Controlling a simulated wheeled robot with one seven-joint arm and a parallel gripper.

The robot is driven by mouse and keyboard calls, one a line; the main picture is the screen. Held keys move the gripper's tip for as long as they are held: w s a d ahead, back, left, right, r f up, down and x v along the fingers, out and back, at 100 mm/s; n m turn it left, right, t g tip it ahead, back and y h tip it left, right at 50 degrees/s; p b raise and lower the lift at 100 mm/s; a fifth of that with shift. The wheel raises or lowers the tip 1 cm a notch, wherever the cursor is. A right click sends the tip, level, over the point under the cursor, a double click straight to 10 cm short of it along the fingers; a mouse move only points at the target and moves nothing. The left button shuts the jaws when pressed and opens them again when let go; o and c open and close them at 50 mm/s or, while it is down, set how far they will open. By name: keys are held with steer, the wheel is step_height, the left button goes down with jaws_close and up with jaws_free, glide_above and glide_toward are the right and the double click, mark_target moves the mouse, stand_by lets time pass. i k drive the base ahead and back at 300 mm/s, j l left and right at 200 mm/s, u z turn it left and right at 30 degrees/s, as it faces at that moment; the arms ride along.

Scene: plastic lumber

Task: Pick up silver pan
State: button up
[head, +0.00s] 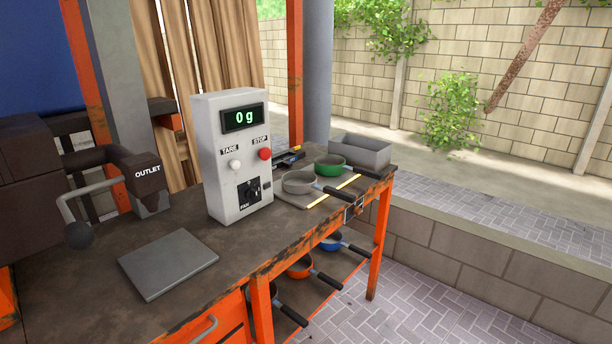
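The silver pan (299,184) is a small, shallow grey pan with a dark handle. It rests on a flat grey board with yellow strips (318,201) at the right end of the workbench. Its handle points right, towards the front edge of the bench. The green pan (329,169) stands just behind it, with its handle also pointing right. My gripper is not in view.
A white scale box (232,160) reading 0 g stands left of the pans. A grey plate (168,264) lies in front on the bench (225,243). A grey metal bin (362,153) stands behind the pans. Blue (330,243) and orange (299,269) pans sit on the lower shelf.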

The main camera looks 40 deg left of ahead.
mark_target(295, 182)
steer(key=i+l+u, duration=0.1)
steer(key=i+u, duration=0.35)
steer(key=i+l+u, duration=0.2)
steer(key=u, duration=0.2)
steer(key=i+l+u, duration=0.65)
steer(key=u, duration=0.2)
steer(key=i+l+u, duration=0.2)
steer(key=l, duration=0.15)
steer(key=i+l+u, duration=0.2)
steer(key=l, duration=0.15)
steer(key=i+l+u, duration=0.1)
steer(key=l+u, duration=0.15)
steer(key=l, duration=0.15)
steer(key=i, duration=0.3)
